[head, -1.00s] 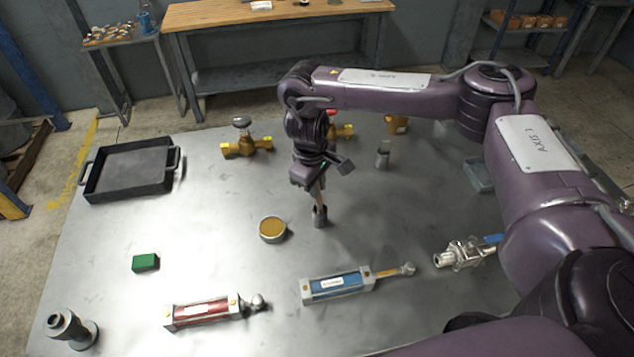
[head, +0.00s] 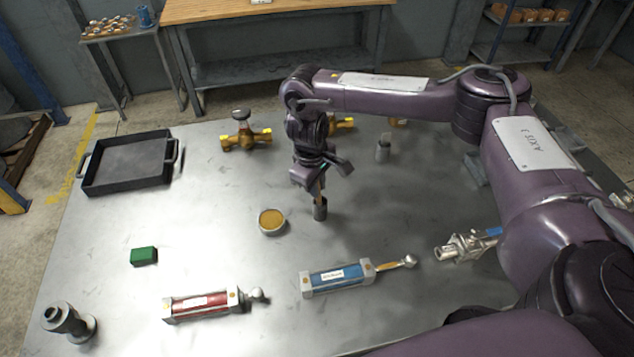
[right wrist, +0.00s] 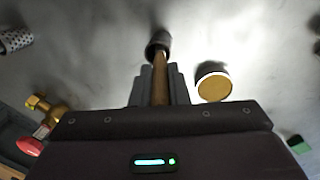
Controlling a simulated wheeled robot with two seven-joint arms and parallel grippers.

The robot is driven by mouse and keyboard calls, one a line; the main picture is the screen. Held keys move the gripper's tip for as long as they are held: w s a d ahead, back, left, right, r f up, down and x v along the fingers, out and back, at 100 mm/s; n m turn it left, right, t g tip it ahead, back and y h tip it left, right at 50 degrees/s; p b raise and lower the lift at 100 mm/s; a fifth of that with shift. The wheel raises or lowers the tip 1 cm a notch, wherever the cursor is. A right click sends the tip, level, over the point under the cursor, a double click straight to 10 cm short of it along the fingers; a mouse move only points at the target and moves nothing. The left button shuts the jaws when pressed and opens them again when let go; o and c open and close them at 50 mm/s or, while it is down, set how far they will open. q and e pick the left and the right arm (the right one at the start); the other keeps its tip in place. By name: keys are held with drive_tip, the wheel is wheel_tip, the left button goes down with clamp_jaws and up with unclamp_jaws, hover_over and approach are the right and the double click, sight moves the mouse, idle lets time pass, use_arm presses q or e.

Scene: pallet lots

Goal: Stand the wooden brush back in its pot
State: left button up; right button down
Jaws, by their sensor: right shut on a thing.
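My right gripper (head: 319,183) is shut on the wooden brush and points down over the middle of the table. The brush's wooden handle (right wrist: 160,80) shows between the fingers in the right wrist view. Its lower end meets a small dark grey cylinder, which looks like the pot (head: 320,209); it also shows in the right wrist view (right wrist: 158,44). The pot stands upright on the table. The handle looks slightly tilted. The brush's lower end is hidden, and I cannot tell how deep it sits. My left gripper is not in view.
A round tin (head: 272,221) stands just left of the pot. Blue (head: 337,278) and red (head: 201,304) cylinders lie in front. A green block (head: 144,256), black tray (head: 127,163) and brass valve (head: 245,138) are farther left.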

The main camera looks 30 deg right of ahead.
drive_tip(key=shift+f, duration=0.1)
drive_tip(key=c, duration=0.8)
unclamp_jaws()
drive_tip(key=shift+c, duration=0.2)
wheel_tip(320, 180, up, 6)
drive_tip(key=p, duration=0.6)
wheel_tip(320, 180, up, 3)
drive_tip(key=p, duration=0.3)
drive_tip(key=shift+f, duration=0.15)
drive_tip(key=shift+r, duration=1.15)
